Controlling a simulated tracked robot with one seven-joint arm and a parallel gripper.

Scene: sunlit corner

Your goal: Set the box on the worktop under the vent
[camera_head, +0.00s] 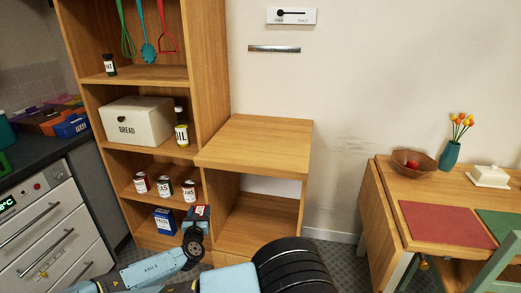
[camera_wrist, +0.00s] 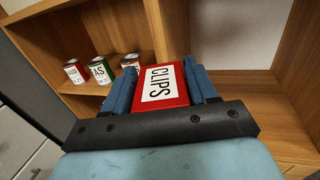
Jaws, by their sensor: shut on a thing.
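The red box (camera_wrist: 163,86) with a white CLIPS label is between the two blue fingers of my gripper (camera_wrist: 164,88) in the wrist view. My gripper is shut on it. In the head view my gripper (camera_head: 196,222) is low, in front of the shelf unit and below the worktop's left front corner, with the box (camera_head: 201,212) partly showing at its tip. The wooden worktop (camera_head: 258,140) is bare. The box's lower part is hidden.
The tall shelf unit (camera_head: 214,75) stands left of the worktop and rises above it. Its shelves hold several cans (camera_head: 164,186), a BREAD bin (camera_head: 137,121), an OIL bottle (camera_head: 182,132) and a blue box (camera_head: 165,222). A dining table (camera_head: 376,200) stands at the right.

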